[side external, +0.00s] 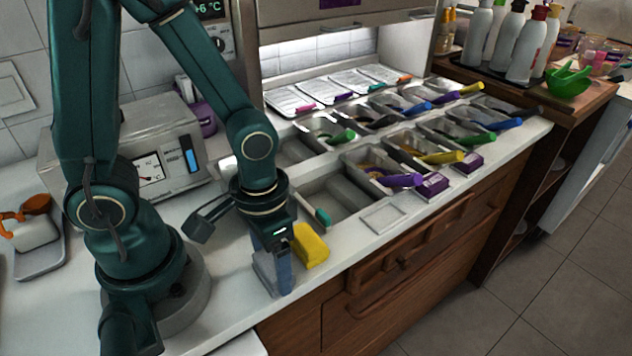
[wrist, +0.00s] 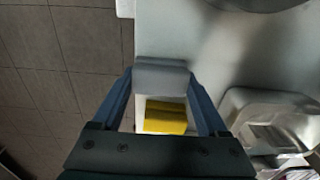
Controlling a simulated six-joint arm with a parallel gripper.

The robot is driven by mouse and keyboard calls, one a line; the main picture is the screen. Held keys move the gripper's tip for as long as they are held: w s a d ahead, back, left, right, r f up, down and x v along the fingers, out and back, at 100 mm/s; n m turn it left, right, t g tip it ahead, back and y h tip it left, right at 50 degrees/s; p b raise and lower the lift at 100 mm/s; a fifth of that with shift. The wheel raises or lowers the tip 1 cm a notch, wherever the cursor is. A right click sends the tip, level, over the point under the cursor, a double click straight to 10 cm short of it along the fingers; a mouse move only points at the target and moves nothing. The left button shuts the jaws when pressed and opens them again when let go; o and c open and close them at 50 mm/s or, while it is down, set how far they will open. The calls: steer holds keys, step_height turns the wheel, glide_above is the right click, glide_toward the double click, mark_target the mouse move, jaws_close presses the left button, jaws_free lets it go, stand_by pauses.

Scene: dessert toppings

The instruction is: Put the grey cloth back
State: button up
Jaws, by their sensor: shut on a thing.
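The grey cloth (wrist: 160,76) is between the two blue fingers of my gripper (wrist: 161,84) in the wrist view, held across its width. In the side view the cloth (side external: 263,271) shows as a grey block beside the near finger of my gripper (side external: 276,283), low at the front edge of the white counter. I cannot tell if its underside touches the counter. A yellow cloth or sponge (side external: 310,246) lies just to the right of my gripper, and it also shows between the fingers, beyond the grey cloth's edge, in the wrist view (wrist: 165,118).
Metal topping tubs with coloured scoop handles (side external: 402,180) fill the counter to the right. A sunken metal bin (side external: 335,195) with a green-tipped tool lies behind the yellow item. A flat pale square plate (side external: 384,218) is near the front edge. A boxy machine (side external: 150,150) stands behind.

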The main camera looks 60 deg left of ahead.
mark_target(269, 258)
steer(key=shift+f, duration=0.2)
steer(key=o, duration=1.1)
steer(key=a+r+t, duration=0.1)
steer(key=r+t, duration=0.1)
steer(key=r, duration=0.3)
steer(key=a+r+t, duration=0.1)
steer(key=r, duration=0.4)
steer(key=a+r+t, duration=0.1)
steer(key=r+t, duration=0.1)
steer(key=r, duration=0.3)
steer(key=shift+w+t, duration=0.2)
steer(key=shift+t, duration=0.1)
